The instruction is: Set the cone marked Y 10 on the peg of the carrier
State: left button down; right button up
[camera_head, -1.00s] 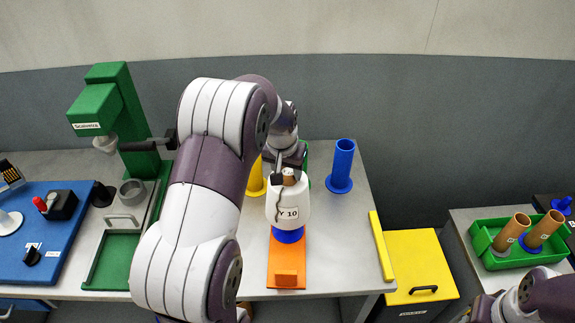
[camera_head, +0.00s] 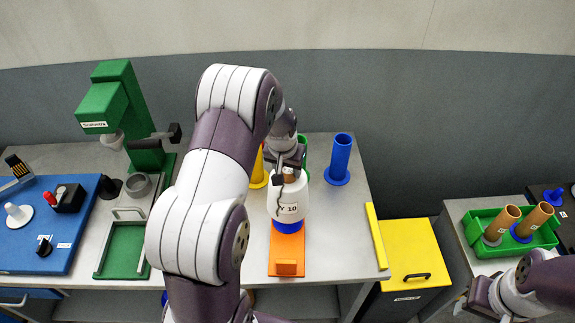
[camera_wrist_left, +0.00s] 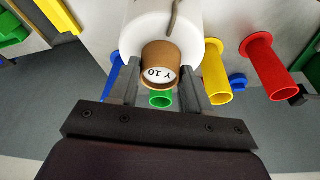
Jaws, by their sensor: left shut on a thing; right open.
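The white yarn cone marked Y 10 (camera_head: 288,203) is upright over the orange carrier (camera_head: 286,250). Blue shows right under the cone (camera_head: 289,226); I cannot tell whether the cone touches it, and the peg is hidden. My left gripper (camera_head: 288,172) is shut on the brown tube top of the cone. In the left wrist view both fingers flank the brown tube (camera_wrist_left: 160,62), whose end reads Y 10, and the white yarn (camera_wrist_left: 150,25) lies beyond. My right gripper (camera_head: 466,304) is at the lower right edge, open and away from the table.
A blue spool (camera_head: 340,160) and a partly hidden yellow one (camera_head: 259,170) stand behind the carrier. A yellow bar (camera_head: 376,237) lies along the table's right edge. A green machine (camera_head: 120,110) stands left. A green tray (camera_head: 480,222) holds two brown tubes at the right.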

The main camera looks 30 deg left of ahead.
pick_arm(q)
jog(key=shift+f, duration=0.1)
jog(key=shift+f+b, duration=2.75)
jog(key=shift+f, duration=1.15)
jog(key=c, duration=0.7)
grip_release()
jog(key=shift+c, duration=0.2)
jog(key=o, duration=0.3)
jog(key=shift+s, duration=0.1)
